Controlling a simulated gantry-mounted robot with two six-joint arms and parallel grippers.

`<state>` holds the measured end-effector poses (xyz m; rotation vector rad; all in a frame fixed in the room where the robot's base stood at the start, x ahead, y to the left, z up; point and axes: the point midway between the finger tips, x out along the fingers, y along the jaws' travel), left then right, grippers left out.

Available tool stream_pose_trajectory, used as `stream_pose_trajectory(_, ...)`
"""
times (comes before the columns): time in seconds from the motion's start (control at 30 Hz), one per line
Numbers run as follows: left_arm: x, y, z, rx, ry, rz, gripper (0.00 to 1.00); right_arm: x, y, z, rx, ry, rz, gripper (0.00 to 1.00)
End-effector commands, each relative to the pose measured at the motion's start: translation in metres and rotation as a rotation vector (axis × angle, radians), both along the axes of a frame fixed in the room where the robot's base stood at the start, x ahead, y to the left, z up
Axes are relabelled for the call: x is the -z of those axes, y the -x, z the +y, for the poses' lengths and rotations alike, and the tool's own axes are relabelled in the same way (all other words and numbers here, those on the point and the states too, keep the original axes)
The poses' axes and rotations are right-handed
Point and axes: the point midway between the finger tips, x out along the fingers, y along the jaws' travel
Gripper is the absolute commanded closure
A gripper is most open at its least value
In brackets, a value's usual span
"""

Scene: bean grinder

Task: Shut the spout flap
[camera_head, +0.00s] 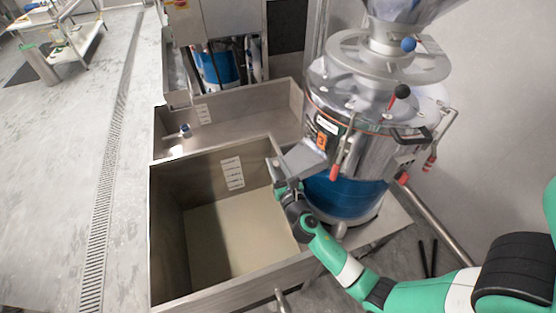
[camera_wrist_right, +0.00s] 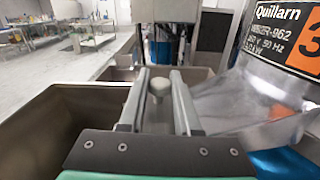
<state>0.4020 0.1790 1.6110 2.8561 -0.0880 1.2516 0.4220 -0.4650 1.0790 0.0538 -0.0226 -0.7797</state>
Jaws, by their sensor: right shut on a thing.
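The bean grinder (camera_head: 345,150) is a steel drum with a blue lower part at the right of the head view. Its metal spout (camera_head: 304,157) juts left over the edge of a deep steel bin, and it shows in the right wrist view (camera_wrist_right: 235,103). The spout flap (camera_head: 274,168) is a small grey piece at the spout's mouth. My right gripper (camera_head: 281,184) is at that mouth, shut on the flap's pale rounded knob (camera_wrist_right: 158,87), between its fingers. I cannot tell how far the flap stands open. My left gripper is not in view.
The steel bin (camera_head: 168,210) has pale material on its floor (camera_head: 235,232). A shallower steel basin (camera_head: 235,130) lies behind it. A floor drain (camera_head: 105,190) and open floor lie to the left.

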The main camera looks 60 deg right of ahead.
Motion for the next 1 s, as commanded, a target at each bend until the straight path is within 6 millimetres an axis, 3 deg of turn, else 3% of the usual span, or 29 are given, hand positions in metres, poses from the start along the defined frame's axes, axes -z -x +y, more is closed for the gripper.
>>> stream_pose_trajectory(1.0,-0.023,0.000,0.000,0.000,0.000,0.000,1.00,0.039,-0.006,0.006,0.000,0.684,0.681,1.00)
